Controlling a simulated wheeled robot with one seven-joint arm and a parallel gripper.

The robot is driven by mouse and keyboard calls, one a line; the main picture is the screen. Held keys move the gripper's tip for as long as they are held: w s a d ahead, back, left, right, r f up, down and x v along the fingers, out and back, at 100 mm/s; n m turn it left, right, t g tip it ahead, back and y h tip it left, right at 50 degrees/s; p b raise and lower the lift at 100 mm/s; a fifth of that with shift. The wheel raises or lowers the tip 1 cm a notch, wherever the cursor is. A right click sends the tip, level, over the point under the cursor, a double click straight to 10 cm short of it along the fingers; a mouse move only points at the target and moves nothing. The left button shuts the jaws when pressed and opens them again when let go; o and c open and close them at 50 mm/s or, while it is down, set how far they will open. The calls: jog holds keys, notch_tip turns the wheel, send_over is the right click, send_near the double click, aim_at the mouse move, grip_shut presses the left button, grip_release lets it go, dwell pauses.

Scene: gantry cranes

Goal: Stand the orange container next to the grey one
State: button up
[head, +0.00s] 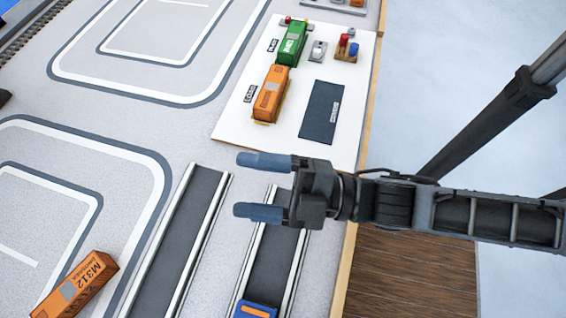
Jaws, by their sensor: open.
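My gripper (242,186) is open and empty, its two blue-grey fingers pointing left above the dark lanes. An orange block lettered M312 (78,284) lies at the bottom left on the grey ground, cut by the frame's edge. Another orange block (271,94) stands on the white board, in line with a green block (291,44). I cannot tell whether either orange block is the orange container. I cannot make out a grey container; a small grey piece (318,51) stands on the board right of the green block.
Two dark lanes with pale rails (180,235) run below the board. A blue piece with an orange stripe (256,309) is in the right lane at the bottom edge. A dark pad (321,112) on the board (228,128) is empty.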

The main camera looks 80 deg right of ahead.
jog(key=s+d+r+m+g+h, duration=0.2)
jog(key=s+m, duration=0.6)
jog(key=m, duration=0.4)
jog(key=shift+s+d+g+h, duration=0.3)
jog(key=shift+d+g+h, duration=0.25)
jog(key=shift+g, duration=0.65)
jog(key=shift+r, duration=0.1)
